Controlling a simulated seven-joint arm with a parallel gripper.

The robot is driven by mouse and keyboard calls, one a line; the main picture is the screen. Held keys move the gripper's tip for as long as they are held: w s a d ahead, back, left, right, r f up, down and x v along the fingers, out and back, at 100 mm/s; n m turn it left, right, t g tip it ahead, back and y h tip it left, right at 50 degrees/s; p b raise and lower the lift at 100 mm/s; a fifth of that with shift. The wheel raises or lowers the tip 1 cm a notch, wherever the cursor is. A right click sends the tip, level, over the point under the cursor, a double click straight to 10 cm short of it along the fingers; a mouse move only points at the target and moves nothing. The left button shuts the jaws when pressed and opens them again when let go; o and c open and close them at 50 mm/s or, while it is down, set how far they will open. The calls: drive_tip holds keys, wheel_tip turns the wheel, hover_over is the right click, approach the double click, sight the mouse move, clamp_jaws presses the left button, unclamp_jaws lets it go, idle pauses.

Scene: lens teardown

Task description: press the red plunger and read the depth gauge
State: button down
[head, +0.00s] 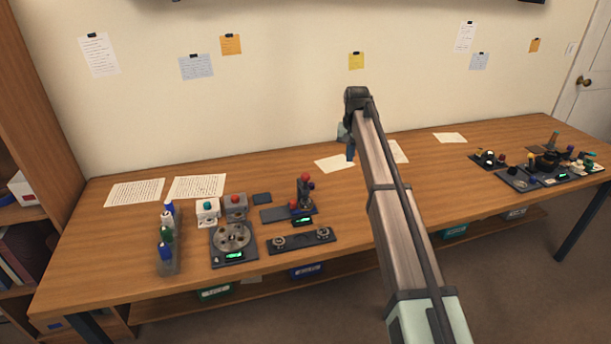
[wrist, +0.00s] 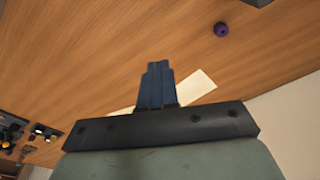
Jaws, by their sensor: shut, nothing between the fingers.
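A dark upright device (head: 304,197) with red knobs stands left of centre on the table in the head view. Its top red knob (head: 305,177) looks like the red plunger, and a lit green display (head: 304,221) sits at its foot; the digits are too small to read. A grey box with a red button (head: 235,200) stands further left. My gripper (head: 350,154) is above the back of the table, to the right of the device and apart from it. In the wrist view its blue fingers (wrist: 158,68) are together with nothing between them.
Left of the device are a round dial plate (head: 233,238), a white box with a teal button (head: 207,208) and a bottle rack (head: 168,250). More instruments (head: 545,168) stand at the far right. A purple round thing (wrist: 221,30) lies on bare wood in the wrist view.

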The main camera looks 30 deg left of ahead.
drive_tip(key=n+g+h, duration=0.1)
drive_tip(key=n+g, duration=0.1)
approach(305, 174)
drive_tip(key=shift+w+a+r, duration=0.1)
drive_tip(key=shift+a+r, duration=0.05)
drive_tip(key=shift+r, duration=0.15)
drive_tip(key=shift+f, duration=0.15)
drive_tip(key=shift+s+d+f, duration=0.1)
drive_tip(key=shift+s+f, duration=0.05)
drive_tip(key=shift+f, duration=1.5)
drive_tip(key=shift+s+d+f, duration=0.1)
drive_tip(key=shift+s+f, duration=0.05)
drive_tip(key=shift+f, duration=1.55)
